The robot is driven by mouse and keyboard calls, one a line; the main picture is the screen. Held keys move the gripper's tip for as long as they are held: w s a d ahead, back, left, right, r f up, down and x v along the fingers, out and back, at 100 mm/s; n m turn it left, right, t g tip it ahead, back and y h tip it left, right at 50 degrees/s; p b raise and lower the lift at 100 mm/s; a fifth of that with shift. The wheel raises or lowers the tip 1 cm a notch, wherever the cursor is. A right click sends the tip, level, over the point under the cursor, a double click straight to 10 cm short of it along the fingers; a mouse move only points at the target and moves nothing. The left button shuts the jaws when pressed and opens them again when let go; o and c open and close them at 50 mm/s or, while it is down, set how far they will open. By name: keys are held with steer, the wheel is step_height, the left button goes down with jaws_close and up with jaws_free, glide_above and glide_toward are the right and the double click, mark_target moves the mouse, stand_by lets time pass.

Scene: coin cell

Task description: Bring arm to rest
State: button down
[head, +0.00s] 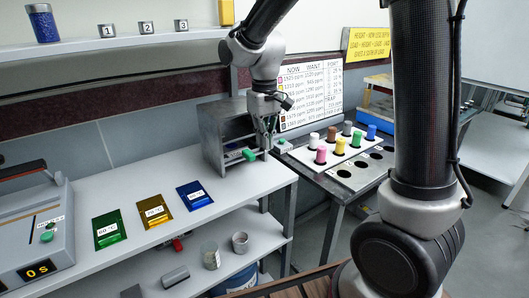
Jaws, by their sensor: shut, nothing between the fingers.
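My gripper (268,131) hangs from my arm in the head view, fingers pointing down. It is shut and empty. It is in front of the open side of a grey box (212,131) at the right end of the white bench. A green piece (250,155) sits at the box's front edge, just below and left of the fingertips. I cannot tell whether the fingers touch it. The inside of the box is partly dark.
A rack (310,160) with several coloured cylinders and empty holes stands right of the box. Green (109,231), yellow (154,211) and blue (194,196) pads lie on the bench. A machine (35,240) stands at left. A wall shelf (90,43) runs above.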

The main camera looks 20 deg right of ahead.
steer(key=s+d+r+m+t, duration=0.1)
steer(key=s+d+r, duration=0.3)
steer(key=s+d, duration=0.4)
steer(key=s+d+r+m+t, duration=0.2)
steer(key=s+d+r, duration=0.3)
steer(key=s, duration=0.9)
steer(key=d+t, duration=0.1)
steer(key=d, duration=0.1)
steer(key=shift+d+r+m, duration=0.15)
steer(key=shift+d+m, duration=0.15)
steer(key=shift+d, duration=0.05)
steer(key=shift+a, duration=0.1)
